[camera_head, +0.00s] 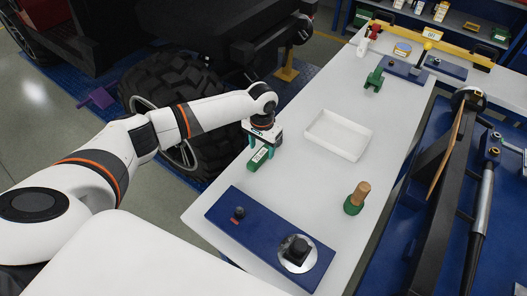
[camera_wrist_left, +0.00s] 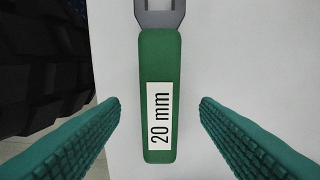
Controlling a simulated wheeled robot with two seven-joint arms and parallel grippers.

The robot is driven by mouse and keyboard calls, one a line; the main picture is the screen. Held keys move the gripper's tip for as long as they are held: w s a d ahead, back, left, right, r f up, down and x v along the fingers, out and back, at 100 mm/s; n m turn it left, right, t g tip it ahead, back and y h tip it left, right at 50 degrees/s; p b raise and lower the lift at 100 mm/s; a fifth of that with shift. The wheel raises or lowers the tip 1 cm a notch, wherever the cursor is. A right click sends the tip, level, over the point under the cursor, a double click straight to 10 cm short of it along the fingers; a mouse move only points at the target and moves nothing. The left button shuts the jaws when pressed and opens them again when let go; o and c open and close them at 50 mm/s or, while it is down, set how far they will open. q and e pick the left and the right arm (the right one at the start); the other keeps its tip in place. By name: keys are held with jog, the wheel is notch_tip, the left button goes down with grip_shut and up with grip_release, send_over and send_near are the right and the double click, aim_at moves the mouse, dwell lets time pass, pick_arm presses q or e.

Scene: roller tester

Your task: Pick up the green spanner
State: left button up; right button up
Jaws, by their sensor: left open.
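The green spanner (camera_wrist_left: 160,65) lies on the white table, below my left gripper. In the left wrist view its green handle carries a white "20 mm" label, and its grey jaw end is cut off by the top edge. In the head view its green handle (camera_head: 258,158) shows under the gripper, near the table's left edge. My left gripper (camera_wrist_left: 160,105) is open, with one green ribbed finger on each side of the handle and a gap on both sides. It also shows in the head view (camera_head: 262,146). My right gripper is in neither view.
A white tray (camera_head: 338,135) stands right of the gripper. A blue board (camera_head: 260,228) with a black knob lies in front, and a green object with a wooden handle (camera_head: 357,198) stands to its right. A large tyre (camera_head: 165,90) is close to the table's left edge.

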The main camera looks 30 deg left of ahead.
pick_arm(q)
jog(key=shift+f, duration=0.85)
jog(key=shift+r, duration=0.1)
grip_shut()
